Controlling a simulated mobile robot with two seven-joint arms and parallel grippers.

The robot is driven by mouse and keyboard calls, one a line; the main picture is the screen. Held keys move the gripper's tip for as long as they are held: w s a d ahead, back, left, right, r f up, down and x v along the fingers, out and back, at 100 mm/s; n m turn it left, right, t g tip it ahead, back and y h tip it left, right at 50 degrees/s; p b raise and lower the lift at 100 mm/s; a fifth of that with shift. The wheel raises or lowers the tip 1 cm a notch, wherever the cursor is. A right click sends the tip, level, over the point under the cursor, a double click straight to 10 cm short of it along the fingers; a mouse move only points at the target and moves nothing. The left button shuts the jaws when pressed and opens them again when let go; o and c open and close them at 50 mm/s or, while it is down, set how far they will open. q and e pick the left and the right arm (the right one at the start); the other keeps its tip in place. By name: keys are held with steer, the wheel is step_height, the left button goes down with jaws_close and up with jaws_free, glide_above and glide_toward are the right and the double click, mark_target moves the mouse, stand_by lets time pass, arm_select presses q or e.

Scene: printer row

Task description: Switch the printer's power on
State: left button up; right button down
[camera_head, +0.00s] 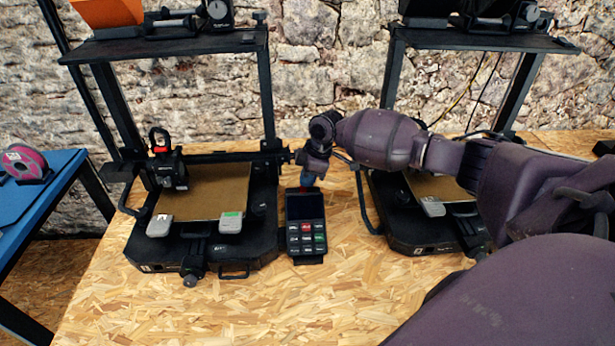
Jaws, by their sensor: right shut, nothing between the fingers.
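A black printer (205,240) with a tan bed (205,190) stands on the chipboard table at the left. Its control box (306,222), with a dark screen and several buttons including red and green ones, sits at its right side. My right arm reaches in from the right, and my right gripper (309,176) is just behind the control box's top edge, pointing down. It is shut and empty. A small blue and red part shows at its tips; I cannot tell what it is or whether they touch. I cannot make out the power switch. My left gripper is out of view.
A second black printer (410,240) stands to the right, partly hidden by my right arm. A blue table (35,190) with a pink spool (27,163) is at the far left. The chipboard table (220,310) is clear in front of the printers. A stone wall is behind.

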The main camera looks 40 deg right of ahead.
steer(key=shift+f+g+b, duration=0.3)
steer(key=shift+f+b, duration=0.05)
steer(key=shift+f, duration=0.1)
steer(key=shift+r, duration=0.1)
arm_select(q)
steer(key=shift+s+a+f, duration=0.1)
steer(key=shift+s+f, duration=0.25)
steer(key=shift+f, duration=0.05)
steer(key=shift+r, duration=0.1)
arm_select(e)
steer(key=shift+s+r+p, duration=0.15)
steer(key=shift+s+p, duration=0.1)
steer(key=shift+p, duration=0.3)
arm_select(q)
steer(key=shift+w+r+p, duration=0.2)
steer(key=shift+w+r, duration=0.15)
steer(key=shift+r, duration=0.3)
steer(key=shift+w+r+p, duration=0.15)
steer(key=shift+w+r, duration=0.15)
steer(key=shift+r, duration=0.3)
arm_select(e)
steer(key=shift+s+a+r, duration=0.15)
steer(key=shift+s+a, duration=0.15)
steer(key=shift+s, duration=0.05)
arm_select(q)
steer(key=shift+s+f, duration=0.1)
